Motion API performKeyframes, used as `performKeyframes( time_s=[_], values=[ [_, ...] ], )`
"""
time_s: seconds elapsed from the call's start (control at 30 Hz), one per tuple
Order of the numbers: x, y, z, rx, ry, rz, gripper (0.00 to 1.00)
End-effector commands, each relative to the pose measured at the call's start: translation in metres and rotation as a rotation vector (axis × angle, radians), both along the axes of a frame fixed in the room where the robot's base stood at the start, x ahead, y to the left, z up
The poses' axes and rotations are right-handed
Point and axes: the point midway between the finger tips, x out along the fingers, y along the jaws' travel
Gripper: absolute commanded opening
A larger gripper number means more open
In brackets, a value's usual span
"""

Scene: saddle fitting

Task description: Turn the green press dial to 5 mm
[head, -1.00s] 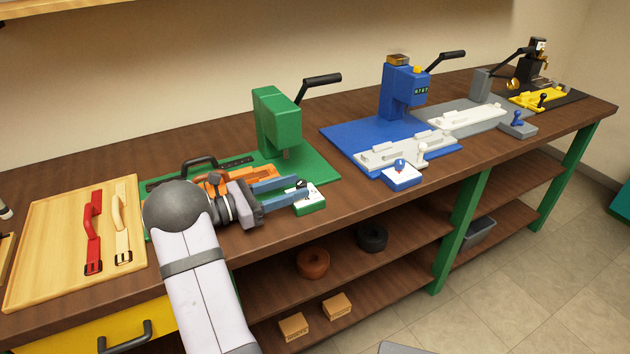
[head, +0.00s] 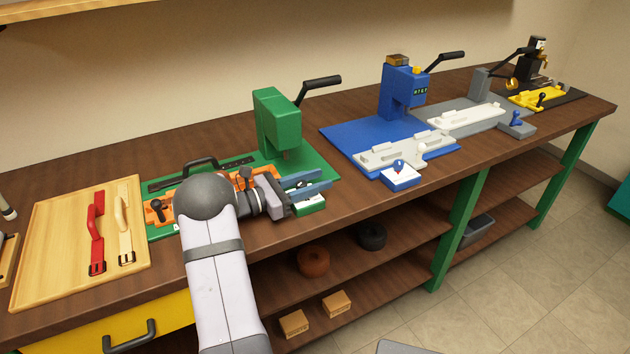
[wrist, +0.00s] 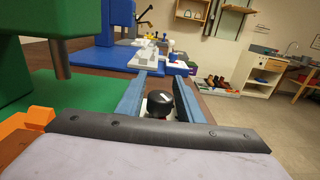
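The green press (head: 277,122) stands on its green base on the bench, with its black lever up at the right. Its dial box (head: 312,208) is green and sits at the base's front right corner. My gripper (head: 324,183) is over this box, with its blue fingers apart. In the wrist view, the black dial knob (wrist: 159,103) with a pale mark on top is between the fingers of my gripper (wrist: 160,76). Gaps show on both sides of the knob. The scale is mostly hidden, so I cannot read the setting.
An orange fixture (head: 157,211) lies on the green base, partly behind my arm. A wooden tray (head: 72,225) with red and cream straps lies at the left. A blue press (head: 400,90) with its white-and-blue dial box (head: 402,178) stands at the right.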

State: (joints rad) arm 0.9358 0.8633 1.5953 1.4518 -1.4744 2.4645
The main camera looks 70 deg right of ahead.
Motion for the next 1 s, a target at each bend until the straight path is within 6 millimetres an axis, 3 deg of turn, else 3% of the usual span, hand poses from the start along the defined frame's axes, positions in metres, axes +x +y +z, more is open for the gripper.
performKeyframes(
  time_s=[0.03,0.1,0.13,1.0],
  values=[
    [0.0001,0.0001,0.0,0.0,0.0,0.0,0.2],
    [0.0001,0.0001,0.0,0.0,0.0,0.0,0.04],
    [0.0001,0.0001,0.0,0.0,0.0,0.0,0.01],
    [0.0074,-0.0059,0.0011,-0.003,0.0,0.264,0.01]
  ],
)
